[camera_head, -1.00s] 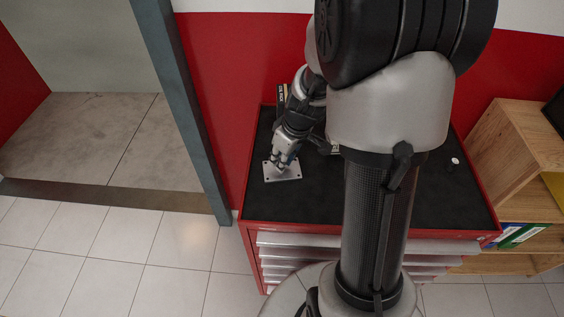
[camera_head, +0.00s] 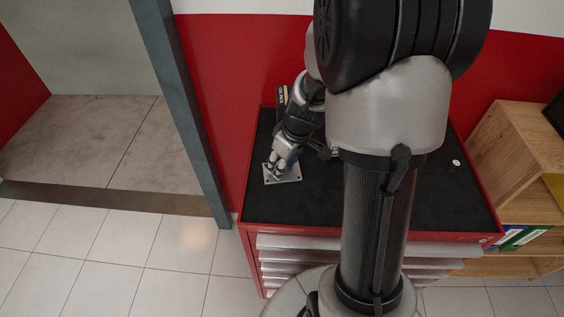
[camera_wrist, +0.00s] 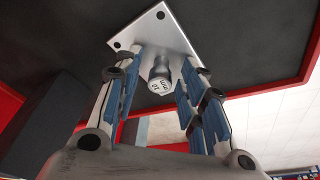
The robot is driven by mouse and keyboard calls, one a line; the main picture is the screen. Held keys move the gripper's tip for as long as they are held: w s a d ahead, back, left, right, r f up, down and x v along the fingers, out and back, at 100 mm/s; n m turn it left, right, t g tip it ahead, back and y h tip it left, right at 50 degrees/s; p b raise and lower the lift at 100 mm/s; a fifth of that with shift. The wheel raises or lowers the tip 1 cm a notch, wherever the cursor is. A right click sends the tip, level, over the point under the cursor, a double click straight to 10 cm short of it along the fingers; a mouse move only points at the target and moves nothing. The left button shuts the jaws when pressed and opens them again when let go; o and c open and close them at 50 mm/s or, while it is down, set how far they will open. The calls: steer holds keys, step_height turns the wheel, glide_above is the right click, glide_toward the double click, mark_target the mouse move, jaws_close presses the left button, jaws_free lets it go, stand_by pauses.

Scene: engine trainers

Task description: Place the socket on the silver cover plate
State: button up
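The silver cover plate (camera_head: 291,177) lies flat on the black top of the red cabinet, at its left side. In the wrist view the plate (camera_wrist: 180,32) shows dark corner holes. The socket (camera_wrist: 160,84), a small metal cylinder marked 10 mm, is between my fingers with its far end against the plate in the picture. It seems to stand on the plate, though the contact is not clear. My gripper (camera_wrist: 166,62) points down at the plate, its fingers apart on both sides of the socket with gaps visible. In the head view my gripper (camera_head: 276,168) is over the plate.
A black box with yellow and white lettering (camera_head: 282,97) stands at the cabinet's back left. A small white-topped item (camera_head: 456,163) is at the right of the black top (camera_head: 325,205). A wooden shelf (camera_head: 520,150) stands to the right, a grey post (camera_head: 180,105) to the left.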

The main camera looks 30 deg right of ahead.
steer(key=p+v, duration=0.4)
steer(key=v, duration=0.7)
steer(key=s+a+r+m+t, duration=0.1)
steer(key=s+a+r+m, duration=0.1)
steer(key=s+a+r, duration=0.4)
steer(key=s+a+r+m+h, duration=0.1)
steer(key=s+a+r, duration=0.4)
steer(key=s, duration=0.6)
steer(key=shift+a+r+m+t, duration=0.4)
steer(key=shift+a+m, duration=0.1)
steer(key=shift+a, duration=0.7)
steer(key=shift+f, duration=0.1)
steer(key=shift+f+b, duration=0.25)
steer(key=shift+b, duration=0.2)
